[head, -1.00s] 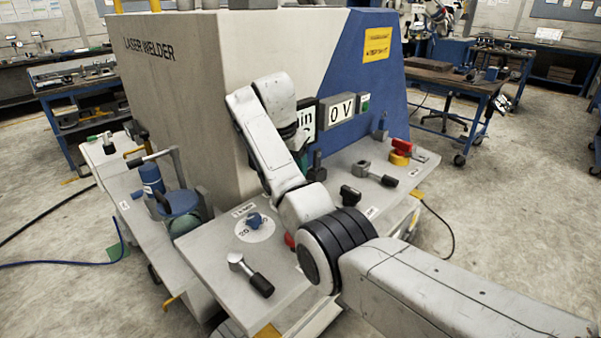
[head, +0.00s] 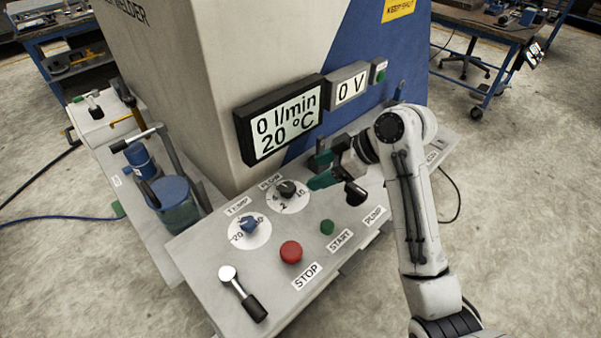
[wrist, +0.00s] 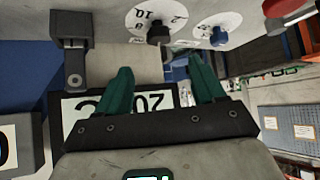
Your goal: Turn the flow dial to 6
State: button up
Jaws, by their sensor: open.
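The flow dial is a dark knob (head: 286,188) on a white numbered disc beside a FLOW label, on the sloping panel. My gripper (head: 314,173), with green fingers, is just right of the dial in the head view, apart from it. In the wrist view the fingers of my gripper (wrist: 160,64) are spread and empty. The black flow knob (wrist: 159,31) sits beyond them, near the top, on its white disc. The knob's exact setting is too small to tell. The display (head: 285,124) reads 0 l/min and 20 °C.
A blue TEMP knob (head: 249,224) is left of the flow dial. A red STOP button (head: 291,252), a green START button (head: 327,227) and a black-handled lever (head: 243,293) lie nearer the panel's front. A black knob (head: 355,193) stands close under my wrist.

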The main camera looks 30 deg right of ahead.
aim_at(287, 187)
jog(key=p+x, duration=0.1)
jog(key=x, duration=0.9)
jog(key=shift+a+f, duration=0.15)
jog(key=shift+f, duration=0.05)
jog(key=shift+c, duration=0.4)
jog(key=c, duration=1)
jog(key=shift+s+a+r+m+t+h+p, duration=0.15)
jog(key=shift+m+t+h+p, duration=0.25)
jog(key=shift+m+p, duration=0.45)
jog(key=shift+m+t+h+p, duration=0.3)
jog(key=shift+m+t+h, duration=0.15)
jog(key=shift+m, duration=0.3)
jog(key=o, duration=1.1)
